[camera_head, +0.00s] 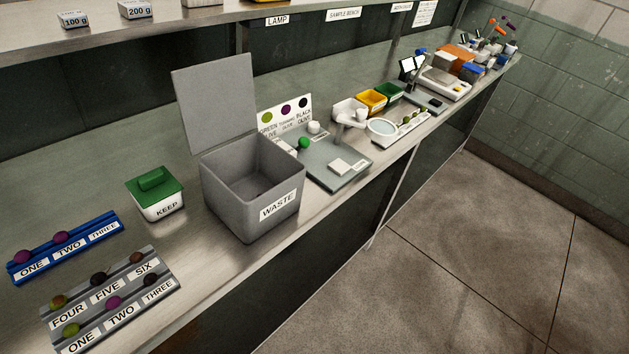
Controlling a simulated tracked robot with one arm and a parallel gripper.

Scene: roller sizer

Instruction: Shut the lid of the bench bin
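The bench bin (232,205) is a grey square box labelled WASTE, standing near the front edge of the bench. Its flat grey lid (216,102) stands open, upright and tilted slightly back from the bin's rear edge. The inside of the bin looks empty as far as I can see. My gripper is not in view, so its place relative to the lid does not show.
A green-lidded KEEP box (155,196) stands left of the bin. A blue rack (64,247) and a grey rack (112,300) hold round fruits at front left. A grey board (322,158) lies close right of the bin. A shelf (120,35) runs above behind.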

